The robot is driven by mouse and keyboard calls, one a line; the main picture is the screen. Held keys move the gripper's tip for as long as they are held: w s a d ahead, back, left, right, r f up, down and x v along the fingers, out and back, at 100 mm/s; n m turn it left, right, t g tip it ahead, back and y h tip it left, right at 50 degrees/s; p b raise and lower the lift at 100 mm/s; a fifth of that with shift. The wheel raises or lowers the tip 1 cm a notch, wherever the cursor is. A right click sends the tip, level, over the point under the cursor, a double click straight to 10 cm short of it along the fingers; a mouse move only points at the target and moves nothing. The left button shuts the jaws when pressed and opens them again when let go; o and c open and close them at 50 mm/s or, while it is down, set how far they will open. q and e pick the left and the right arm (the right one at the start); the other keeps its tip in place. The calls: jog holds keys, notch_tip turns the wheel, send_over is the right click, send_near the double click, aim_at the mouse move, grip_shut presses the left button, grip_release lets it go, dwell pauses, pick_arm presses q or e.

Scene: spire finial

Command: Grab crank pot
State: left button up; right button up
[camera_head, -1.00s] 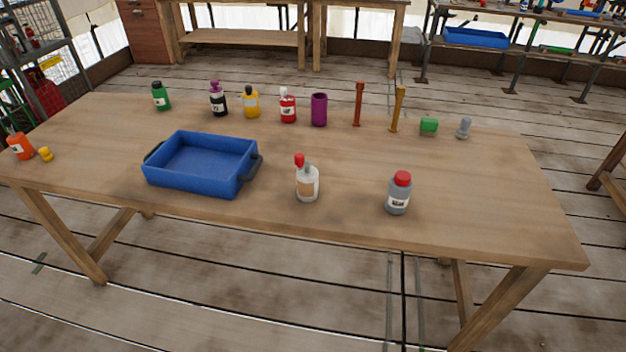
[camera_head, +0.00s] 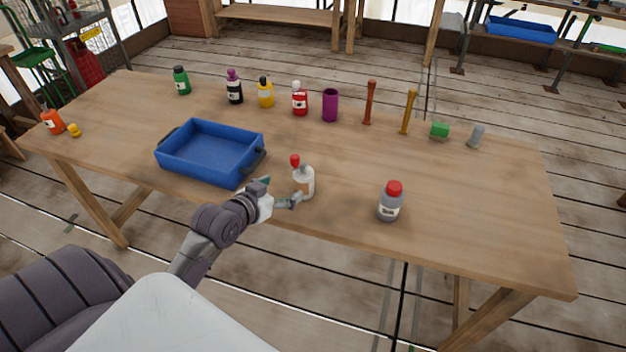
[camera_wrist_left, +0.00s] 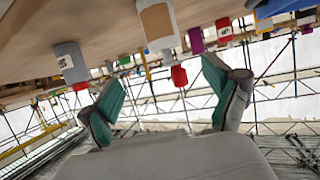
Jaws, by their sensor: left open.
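No label readable here names a crank pot, so I cannot tell which container it is. Nearest my left gripper (camera_head: 283,191) is a white bottle (camera_head: 304,182) with a brownish label and a red top, upright near the table's front edge. The left gripper is open and empty, just left of this bottle, its fingers spread toward it. In the left wrist view, which looks upside down, the bottle (camera_wrist_left: 157,24) hangs ahead between the open green-padded fingers (camera_wrist_left: 168,98). A grey bottle with a red cap (camera_head: 390,204) stands to the right. My right gripper is out of view.
A blue tray (camera_head: 183,168) stands left of the white bottle. Several bottles, a purple cup (camera_head: 330,105), two upright rods, a green block (camera_head: 440,130) and a grey piece (camera_head: 476,136) line the back. An orange bottle (camera_head: 53,122) is far left.

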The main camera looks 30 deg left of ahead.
aim_at(300, 176)
pick_arm(q)
jog(key=x, duration=0.7)
jog(key=shift+f, duration=0.1)
jog(key=shift+a+p+x, duration=0.2)
jog(key=shift+p+x, duration=0.05)
jog(key=shift+x, duration=1.05)
jog(key=shift+a+p+x, duration=0.2)
jog(key=shift+p+x, duration=0.05)
jog(key=shift+x, duration=1.1)
jog(key=shift+s+f, duration=0.1)
jog(key=c, duration=1.3)
jog(key=shift+c, duration=0.3)
